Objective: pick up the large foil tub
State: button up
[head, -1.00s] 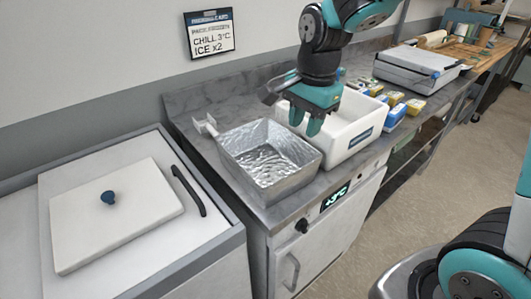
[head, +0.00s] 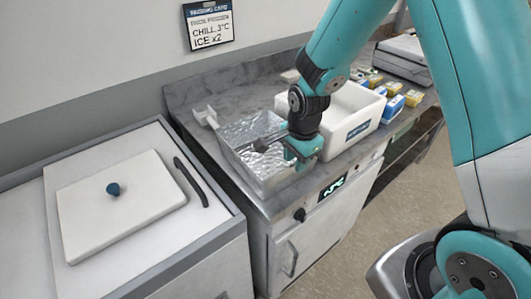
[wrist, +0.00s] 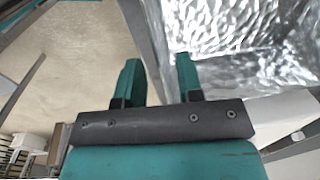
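The large foil tub (head: 256,131), a silver open box with a crinkled shiny inside, sits on the grey counter. My gripper (head: 301,160) is low at the tub's right front side and hides part of it. In the wrist view my gripper (wrist: 157,70) has its two fingers apart with nothing gripped. The tub's wall edge runs between the fingers there. The tub's shiny inside (wrist: 240,60) is on the right, and the floor shows on the left. I cannot tell whether a finger touches the wall.
A white bin (head: 357,110) stands close to the tub's right. Several blue and yellow packs (head: 393,106) lie beyond it. The cabinet front (head: 312,235) drops to open floor.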

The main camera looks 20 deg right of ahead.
aim_at(293, 176)
jog(key=shift+w+a+f+p, duration=0.15)
jog(key=shift+f+p, duration=0.25)
jog(key=shift+f, duration=1.45)
grip_shut()
